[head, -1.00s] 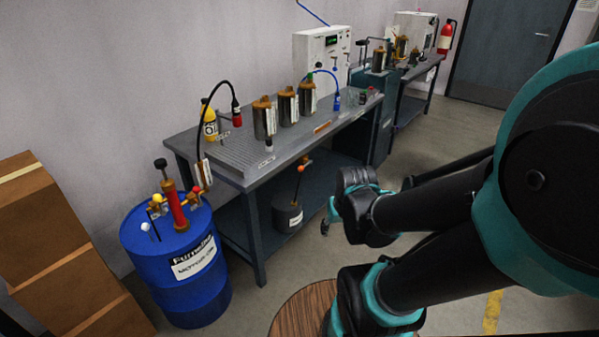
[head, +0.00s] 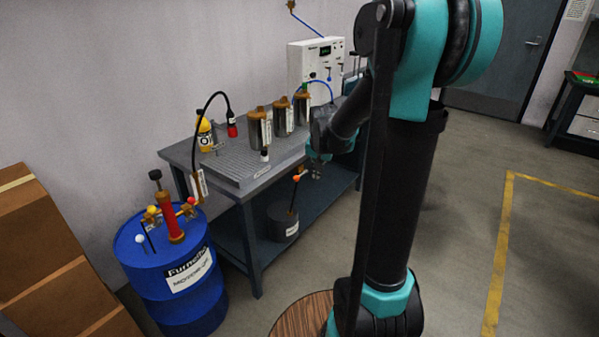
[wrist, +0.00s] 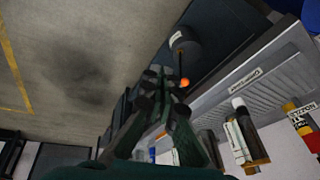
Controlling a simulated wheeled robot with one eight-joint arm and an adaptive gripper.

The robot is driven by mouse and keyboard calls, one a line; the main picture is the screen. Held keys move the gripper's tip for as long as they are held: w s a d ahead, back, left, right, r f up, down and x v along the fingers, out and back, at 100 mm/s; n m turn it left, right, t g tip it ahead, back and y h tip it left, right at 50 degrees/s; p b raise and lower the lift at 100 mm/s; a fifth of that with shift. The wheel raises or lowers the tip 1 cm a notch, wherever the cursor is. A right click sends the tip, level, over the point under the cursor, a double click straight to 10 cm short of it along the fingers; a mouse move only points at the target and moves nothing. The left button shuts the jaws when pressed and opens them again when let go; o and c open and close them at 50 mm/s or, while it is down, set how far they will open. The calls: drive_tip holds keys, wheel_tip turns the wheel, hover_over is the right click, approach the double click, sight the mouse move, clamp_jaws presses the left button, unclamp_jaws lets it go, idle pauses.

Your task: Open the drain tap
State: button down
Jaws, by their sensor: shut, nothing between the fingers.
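An orange ball-shaped knob (head: 296,178) shows just below the bench's front edge, at the top of a thin dark stem that runs down to a dark grey canister (head: 283,222). It may be the drain tap; I cannot read a label naming it. The wrist view also shows the orange knob (wrist: 185,83), just right of the fingertips, and the canister (wrist: 183,42) beyond. My gripper (head: 316,174) is in front of the bench, right of the knob and apparently apart from it. In the wrist view my gripper (wrist: 160,74) is shut and empty.
The bench (head: 212,225) carries a ribbed tray (head: 225,165), metal cylinders (head: 260,128), a yellow bottle (head: 205,135) and a black hose. A blue drum (head: 170,270) with a red hand pump stands left. A round wooden top (head: 300,315) is in front. Floor at right is clear.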

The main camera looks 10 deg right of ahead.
drive_tip(key=w+f+m, duration=0.3)
drive_tip(key=w+m, duration=0.2)
drive_tip(key=w, duration=1.7)
drive_tip(key=shift+w+m, duration=0.3)
drive_tip(key=shift+a+f, duration=0.1)
drive_tip(key=shift+f, duration=0.05)
hover_over(300, 176)
drive_tip(key=s+d, duration=0.2)
wheel_tip(300, 176, down, 8)
drive_tip(key=f, duration=0.1)
drive_tip(key=a+f, duration=0.1)
drive_tip(key=f, duration=0.1)
drive_tip(key=a+f, duration=0.1)
drive_tip(key=shift+w+a+f, duration=0.1)
drive_tip(key=shift+a+f, duration=0.15)
